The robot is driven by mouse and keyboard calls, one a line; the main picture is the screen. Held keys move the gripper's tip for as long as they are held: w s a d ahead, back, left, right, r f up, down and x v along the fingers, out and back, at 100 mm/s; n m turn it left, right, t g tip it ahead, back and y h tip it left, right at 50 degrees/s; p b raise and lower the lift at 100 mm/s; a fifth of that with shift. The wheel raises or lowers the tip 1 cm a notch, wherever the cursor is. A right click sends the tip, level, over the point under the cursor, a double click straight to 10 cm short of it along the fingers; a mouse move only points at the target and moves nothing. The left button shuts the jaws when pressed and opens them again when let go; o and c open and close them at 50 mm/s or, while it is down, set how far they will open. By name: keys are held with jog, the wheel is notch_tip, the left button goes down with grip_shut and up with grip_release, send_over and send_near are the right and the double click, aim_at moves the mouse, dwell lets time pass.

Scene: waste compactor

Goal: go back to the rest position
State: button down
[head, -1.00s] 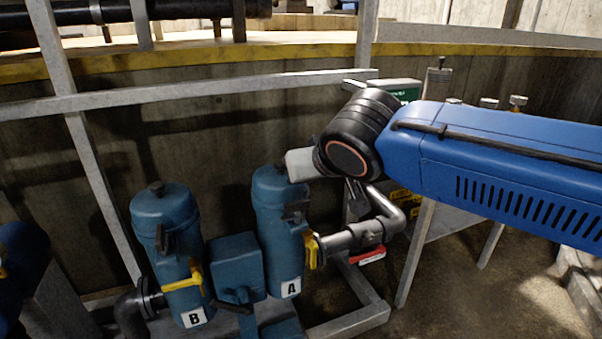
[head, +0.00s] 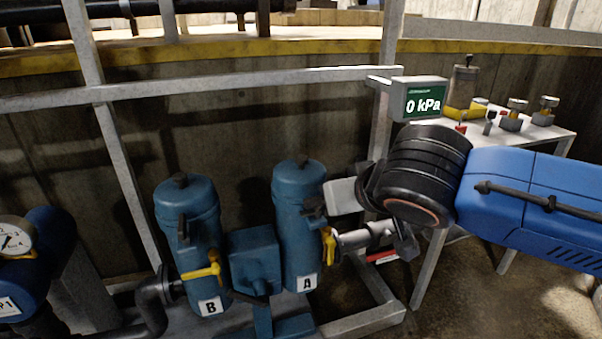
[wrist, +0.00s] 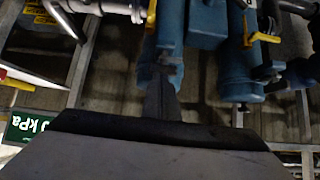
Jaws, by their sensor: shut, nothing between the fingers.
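My gripper (head: 404,243) is at the end of my blue arm, below the black wrist joint, right of canister A (head: 297,215). It is largely hidden in the head view. In the wrist view my gripper (wrist: 161,98) shows as a dark narrow shape, shut and empty. Canister A and canister B (head: 190,235) are blue upright cylinders, with yellow-handled valves (head: 329,246) beside them. A grey pipe (head: 368,236) runs from canister A toward my wrist. Whether my gripper touches the pipe is hard to tell.
A display (head: 420,100) reading 0 kPa stands behind my wrist. A pale table (head: 545,136) with several small fittings is at the right. Grey frame rails (head: 235,80) cross behind the canisters. A gauge (head: 14,240) is at the far left. The floor at lower right looks clear.

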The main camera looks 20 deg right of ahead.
jog(key=s+d+f+g, duration=0.2)
jog(key=s+d+f, duration=0.1)
jog(key=f, duration=0.4)
jog(key=s+d+f+g, duration=0.3)
jog(key=f, duration=0.4)
jog(key=shift+d, duration=0.3)
jog(key=shift+s+f, duration=0.1)
dwell(0.4)
